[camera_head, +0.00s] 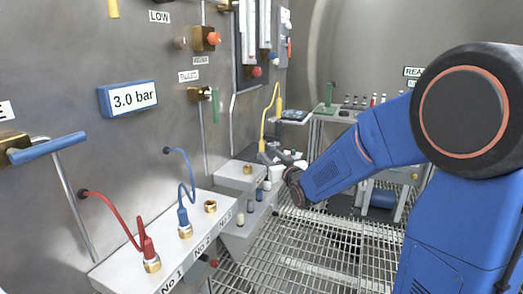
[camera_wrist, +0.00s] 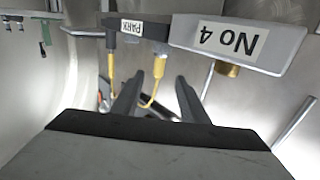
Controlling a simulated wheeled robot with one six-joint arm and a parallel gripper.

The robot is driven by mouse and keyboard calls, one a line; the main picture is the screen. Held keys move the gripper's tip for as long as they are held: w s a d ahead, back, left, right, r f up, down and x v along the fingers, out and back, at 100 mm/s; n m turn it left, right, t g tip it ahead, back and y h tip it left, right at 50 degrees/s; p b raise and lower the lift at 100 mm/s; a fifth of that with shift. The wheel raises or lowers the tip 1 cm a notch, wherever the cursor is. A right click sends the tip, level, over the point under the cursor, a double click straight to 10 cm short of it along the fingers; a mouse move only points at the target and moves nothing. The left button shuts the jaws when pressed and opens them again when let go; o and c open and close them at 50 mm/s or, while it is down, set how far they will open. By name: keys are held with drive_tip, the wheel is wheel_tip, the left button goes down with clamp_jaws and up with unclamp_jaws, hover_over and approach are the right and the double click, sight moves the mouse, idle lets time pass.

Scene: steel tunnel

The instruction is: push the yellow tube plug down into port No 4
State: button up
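In the wrist view, which is upside down, a pale yellow plug (camera_wrist: 159,67) with a looping yellow tube (camera_wrist: 147,102) shows by the dark block marked PARK (camera_wrist: 152,30). Port No 4 is a brass fitting (camera_wrist: 228,69) on the light block labelled No 4 (camera_wrist: 274,52), to the right of the plug. My gripper (camera_wrist: 157,80) has its two dark fingers apart, one on each side of the plug in the picture. I see no contact. In the head view, the yellow tube (camera_head: 270,112) runs down to my gripper (camera_head: 268,156). The port there (camera_head: 247,169) is just left of it.
Red (camera_head: 148,247) and blue (camera_head: 183,217) plugs stand on the wall ledge, with an empty brass port (camera_head: 210,206) beyond them. A second yellow upright piece (camera_wrist: 111,40) shows at the PARK block. A rack table (camera_head: 340,116) stands behind; grating (camera_head: 310,250) covers the floor.

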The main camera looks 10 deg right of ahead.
sight(263, 149)
drive_tip(key=w, duration=0.5)
drive_tip(key=shift+a, duration=0.4)
drive_tip(key=shift+w+a+f, duration=0.15)
drive_tip(key=shift+w, duration=1.15)
drive_tip(key=shift+w+a+f, duration=0.15)
drive_tip(key=shift+w, duration=1.1)
clamp_jaws()
